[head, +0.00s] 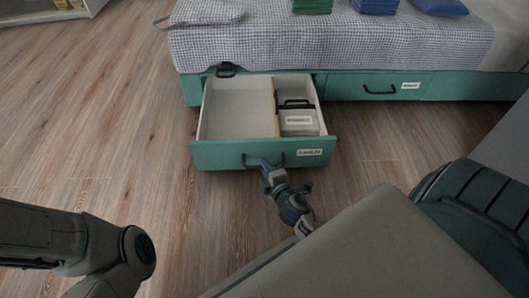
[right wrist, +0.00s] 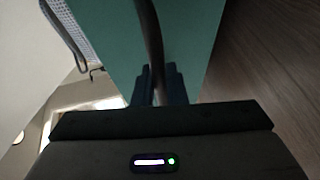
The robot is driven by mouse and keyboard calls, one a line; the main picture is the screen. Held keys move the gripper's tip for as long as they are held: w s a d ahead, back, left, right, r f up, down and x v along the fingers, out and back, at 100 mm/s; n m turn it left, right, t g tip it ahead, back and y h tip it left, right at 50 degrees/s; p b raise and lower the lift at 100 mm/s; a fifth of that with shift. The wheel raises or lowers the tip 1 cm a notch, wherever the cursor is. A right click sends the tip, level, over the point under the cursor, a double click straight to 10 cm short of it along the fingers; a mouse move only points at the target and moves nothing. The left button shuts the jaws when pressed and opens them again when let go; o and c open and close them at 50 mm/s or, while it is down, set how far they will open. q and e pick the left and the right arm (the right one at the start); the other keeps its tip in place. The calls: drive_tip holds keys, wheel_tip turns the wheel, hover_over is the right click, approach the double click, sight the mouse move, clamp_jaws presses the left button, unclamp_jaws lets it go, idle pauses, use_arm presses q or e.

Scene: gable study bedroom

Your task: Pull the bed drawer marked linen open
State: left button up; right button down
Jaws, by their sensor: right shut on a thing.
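The linen drawer (head: 225,155) is a green-fronted drawer under the bed, pulled well out, with a white label reading linen (head: 310,152) on its front. Its inside is pale, with a wooden divider and a white box with a dark handle (head: 298,121) in the right compartment. My right gripper (head: 268,168) is at the drawer front, shut on the dark bar handle (head: 248,161). In the right wrist view the handle (right wrist: 149,35) runs down between the fingers (right wrist: 157,83), before the green front. Of my left arm only links show at lower left; its gripper is out of view.
The bed (head: 330,45) has a checked cover with folded green (head: 312,5) and blue (head: 375,5) cloths on top. A second labelled drawer (head: 375,87) to the right is closed. Wooden floor (head: 100,130) is clear to the left of the open drawer.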

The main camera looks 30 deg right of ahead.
drive_tip(key=shift+s, duration=0.1)
drive_tip(key=c, duration=1.5)
unclamp_jaws()
drive_tip(key=v, duration=1)
drive_tip(key=shift+s+r+b, duration=0.1)
drive_tip(key=shift+s+b, duration=0.25)
drive_tip(key=shift+s, duration=0.05)
